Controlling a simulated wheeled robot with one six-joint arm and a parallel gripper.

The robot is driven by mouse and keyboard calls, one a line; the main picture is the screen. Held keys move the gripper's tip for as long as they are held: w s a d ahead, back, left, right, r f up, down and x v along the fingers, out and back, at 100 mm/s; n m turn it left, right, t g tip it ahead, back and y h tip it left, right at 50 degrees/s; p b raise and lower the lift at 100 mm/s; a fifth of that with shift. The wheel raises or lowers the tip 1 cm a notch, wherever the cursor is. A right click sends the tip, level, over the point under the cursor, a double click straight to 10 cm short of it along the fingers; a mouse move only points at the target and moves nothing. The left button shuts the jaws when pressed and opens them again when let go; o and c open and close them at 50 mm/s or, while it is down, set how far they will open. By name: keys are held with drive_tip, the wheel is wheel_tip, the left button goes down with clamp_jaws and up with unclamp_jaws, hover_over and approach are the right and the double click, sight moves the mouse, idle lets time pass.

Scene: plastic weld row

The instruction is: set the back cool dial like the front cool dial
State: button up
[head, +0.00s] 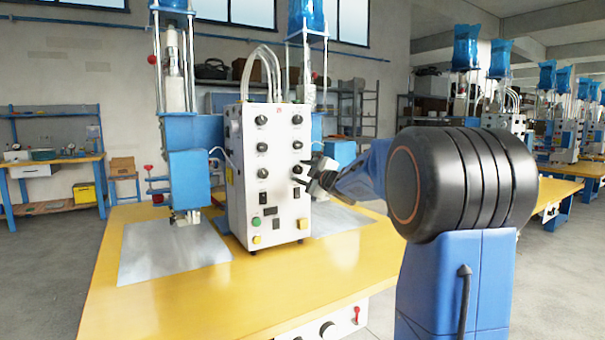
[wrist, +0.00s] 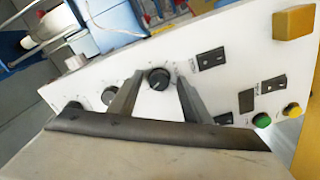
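The white control box (head: 275,190) bears two columns of black dials. The left column holds an upper dial (head: 261,120), a middle dial (head: 262,147) and a lower dial (head: 263,172). The right column holds an upper dial (head: 296,119), a middle dial (head: 297,144) and a lower dial (head: 297,169). Labels are too small to read, so I cannot tell which are the cool dials. My gripper (head: 310,174) is at the right column's lower dial. In the wrist view that dial (wrist: 157,78) sits between my open fingers (wrist: 159,76); contact is unclear.
Below the dials are dark switches, a green button (head: 256,221) and a yellow block (head: 302,223). Blue welding presses (head: 188,178) flank the box. The yellow table (head: 170,310) has grey plates (head: 172,250) on it and is clear in front.

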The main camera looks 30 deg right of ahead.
drive_tip(key=s, duration=1.7)
drive_tip(key=shift+s+d, duration=0.2)
drive_tip(key=shift+d, duration=0.1)
drive_tip(key=s+a+f+m+g, duration=0.4)
drive_tip(key=s+a+f, duration=0.3)
drive_tip(key=s+f, duration=0.2)
drive_tip(key=s+a+f+m+g, duration=0.4)
drive_tip(key=s+a+f, duration=0.4)
drive_tip(key=s, duration=0.6)
drive_tip(key=s+a+f+m+g, duration=0.4)
drive_tip(key=s+a+f, duration=0.3)
drive_tip(key=s+f, duration=0.4)
drive_tip(key=shift+s+a+f+m+g+h, duration=0.3)
drive_tip(key=shift+a+f+g, duration=0.1)
drive_tip(key=shift+g, duration=0.2)
drive_tip(key=shift+r, duration=0.1)
drive_tip(key=shift+c, duration=0.6)
